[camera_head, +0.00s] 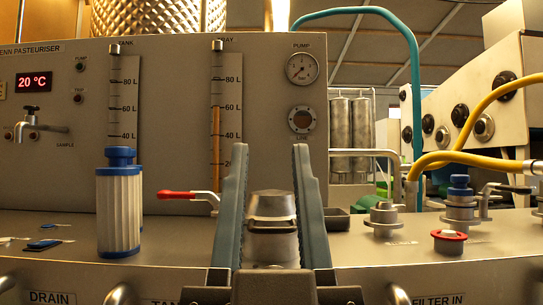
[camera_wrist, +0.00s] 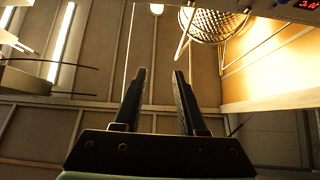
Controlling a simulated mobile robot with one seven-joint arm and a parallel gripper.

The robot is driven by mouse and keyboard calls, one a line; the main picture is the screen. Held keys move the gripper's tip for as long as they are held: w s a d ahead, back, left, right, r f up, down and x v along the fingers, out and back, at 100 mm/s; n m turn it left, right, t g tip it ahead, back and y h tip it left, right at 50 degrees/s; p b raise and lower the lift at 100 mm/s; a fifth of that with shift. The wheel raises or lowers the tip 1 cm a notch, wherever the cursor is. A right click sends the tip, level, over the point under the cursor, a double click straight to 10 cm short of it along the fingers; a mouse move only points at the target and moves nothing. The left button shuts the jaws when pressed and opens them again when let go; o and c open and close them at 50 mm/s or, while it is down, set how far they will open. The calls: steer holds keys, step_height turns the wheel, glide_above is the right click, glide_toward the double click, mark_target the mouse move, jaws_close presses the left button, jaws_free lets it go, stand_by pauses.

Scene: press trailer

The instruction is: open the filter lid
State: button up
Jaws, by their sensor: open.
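A steel canister (camera_head: 271,246) with a domed steel lid (camera_head: 271,204) stands in the middle of the head view, on the panel's ledge. It looks like the filter housing, though no label on it is readable, and its lid appears seated. My gripper (camera_head: 270,147) is open and empty, its two fingers upright in front of the canister, framing it left and right. The fingers hide parts of its surroundings, and the gripper body covers its lower front. In the wrist view the open gripper (camera_wrist: 160,73) points at the ceiling, with nothing between its fingers; the canister is not seen there.
A white pleated cartridge (camera_head: 119,210) with a blue cap stands left. A red-handled valve (camera_head: 180,195) is beside my left finger. Right are a steel fitting (camera_head: 384,218), a red-rimmed cap (camera_head: 449,240), a blue-topped valve (camera_head: 459,205) and yellow hoses (camera_head: 440,158).

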step_height(320, 180, up, 5)
steer(key=w+p, duration=0.2)
steer(key=p, duration=0.3)
steer(key=m+g+y+p, duration=0.2)
steer(key=m+g+p, duration=0.4)
steer(key=p, duration=1)
glide_above(277, 231)
steer(key=s+d, duration=0.3)
steer(key=s, duration=0.1)
step_height(277, 231, down, 2)
steer(key=n, duration=0.1)
steer(key=s+d+f+m+g+y+p, duration=0.3)
steer(key=s+f+m+g+p, duration=0.5)
steer(key=p, duration=0.9)
steer(key=shift+m+t+y, duration=0.5)
steer(key=shift+m+t, duration=0.1)
steer(key=shift+t, duration=0.1)
steer(key=x, duration=0.9)
steer(key=a+x, duration=0.1)
steer(key=x, duration=0.4)
steer(key=shift+r, duration=0.25)
jaws_close()
